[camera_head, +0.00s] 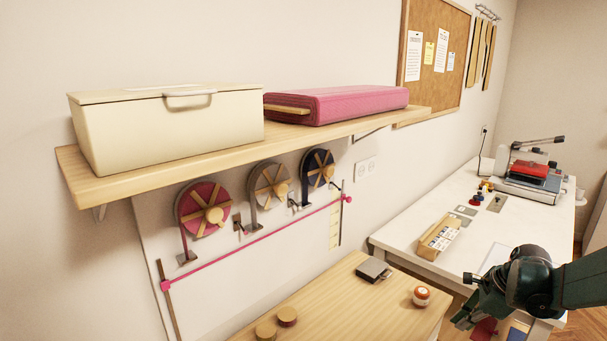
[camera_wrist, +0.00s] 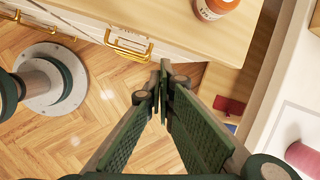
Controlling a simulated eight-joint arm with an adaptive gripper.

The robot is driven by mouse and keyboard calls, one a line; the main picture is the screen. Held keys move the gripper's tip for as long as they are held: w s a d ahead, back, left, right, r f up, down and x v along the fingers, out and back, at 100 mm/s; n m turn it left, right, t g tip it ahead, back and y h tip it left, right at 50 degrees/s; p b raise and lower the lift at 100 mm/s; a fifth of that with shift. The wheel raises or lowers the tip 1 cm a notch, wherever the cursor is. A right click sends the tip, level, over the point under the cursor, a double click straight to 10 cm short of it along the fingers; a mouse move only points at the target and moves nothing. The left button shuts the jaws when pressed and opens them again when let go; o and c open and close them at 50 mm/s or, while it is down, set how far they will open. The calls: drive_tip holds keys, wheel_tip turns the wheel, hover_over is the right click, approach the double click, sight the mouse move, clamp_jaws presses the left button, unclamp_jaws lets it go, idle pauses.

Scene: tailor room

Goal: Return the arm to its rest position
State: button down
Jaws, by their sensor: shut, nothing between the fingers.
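My gripper (camera_head: 462,320) is at the lower right of the head view, at the end of my dark green arm (camera_head: 585,284). It hangs near the gap between the wooden table and the white table and points down to the left. In the wrist view the two fingers of my gripper (camera_wrist: 162,88) come together at their tips. They are shut with nothing between them. Wooden floor and drawer fronts show beyond the tips.
A wooden table (camera_head: 335,305) holds a jar (camera_head: 421,295), a dark square item (camera_head: 374,270) and round wooden pieces. The white table (camera_head: 400,240) carries a box (camera_head: 439,236) and a machine (camera_head: 532,177).

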drive_tip(key=s+a+r+n+t+h, duration=0.1)
drive_tip(key=s+a+r+n, duration=0.3)
drive_tip(key=a+r+n, duration=0.3)
drive_tip(key=s+a+r+n+h, duration=0.1)
drive_tip(key=s+a+r+n, duration=0.35)
drive_tip(key=a, duration=0.45)
drive_tip(key=s+a+r+n+t, duration=0.2)
drive_tip(key=s+a+n+t, duration=0.1)
drive_tip(key=s+a+n, duration=0.6)
drive_tip(key=s+n, duration=0.3)
drive_tip(key=shift+s+a+r, duration=0.15)
drive_tip(key=shift+s+r, duration=0.2)
drive_tip(key=shift+r, duration=0.05)
